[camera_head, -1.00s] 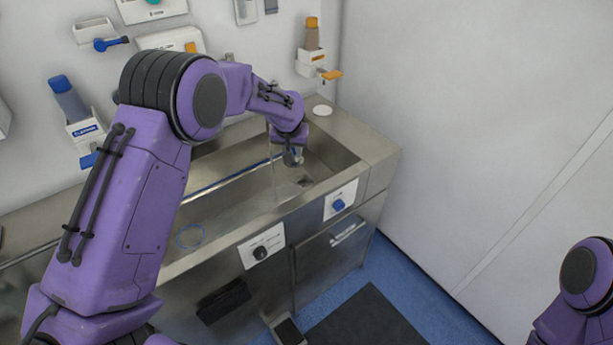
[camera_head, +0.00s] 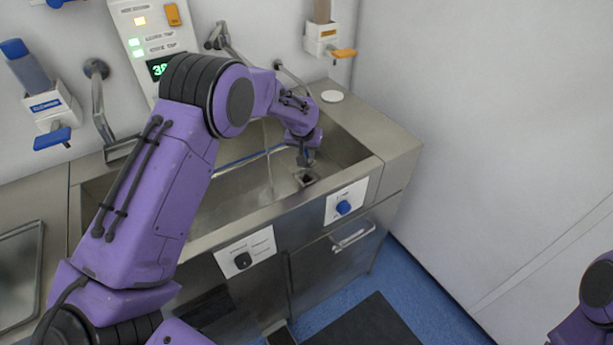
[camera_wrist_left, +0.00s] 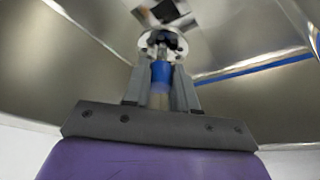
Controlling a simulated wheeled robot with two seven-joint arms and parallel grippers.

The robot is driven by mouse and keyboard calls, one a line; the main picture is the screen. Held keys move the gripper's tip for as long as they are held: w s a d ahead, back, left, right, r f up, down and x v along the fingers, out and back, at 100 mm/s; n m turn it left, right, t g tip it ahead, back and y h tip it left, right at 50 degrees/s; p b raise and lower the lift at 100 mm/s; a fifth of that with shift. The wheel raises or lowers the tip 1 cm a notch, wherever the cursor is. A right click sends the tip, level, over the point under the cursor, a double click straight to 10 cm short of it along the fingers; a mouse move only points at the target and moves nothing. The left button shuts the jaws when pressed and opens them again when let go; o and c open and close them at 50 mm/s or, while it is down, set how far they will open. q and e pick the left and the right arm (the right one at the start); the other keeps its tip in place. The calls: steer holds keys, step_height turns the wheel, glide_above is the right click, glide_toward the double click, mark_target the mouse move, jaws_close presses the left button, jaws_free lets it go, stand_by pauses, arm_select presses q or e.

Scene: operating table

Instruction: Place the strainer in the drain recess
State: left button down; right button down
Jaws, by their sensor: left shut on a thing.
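The strainer (camera_wrist_left: 160,40) is a round, light metal piece with a blue grip (camera_wrist_left: 161,74), seen in the left wrist view. My left gripper (camera_wrist_left: 160,90) is shut on it by the blue grip; it also shows in the head view (camera_head: 306,156), down inside the sink. The drain recess (camera_head: 307,178) is a square with a dark opening in the sink floor. In the left wrist view the recess (camera_wrist_left: 160,11) lies just beyond the strainer, partly hidden by it. The strainer appears apart from the opening. My right gripper is out of view.
The steel sink (camera_head: 223,202) has walls close around my left gripper. A white disc (camera_head: 331,96) lies on the counter at the right rear. A thin water stream (camera_head: 267,155) falls left of the gripper. Taps and dispensers line the back wall.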

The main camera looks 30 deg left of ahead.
mark_target(306, 167)
arm_select(q)
step_height(306, 167, down, 7)
steer(key=shift+f+p, duration=0.1)
steer(key=shift+p, duration=0.35)
steer(key=shift+f, duration=0.2)
steer(key=c, duration=0.9)
jaws_free()
steer(key=shift+r, duration=0.3)
steer(key=v, duration=1.2)
steer(key=shift+b, duration=0.45)
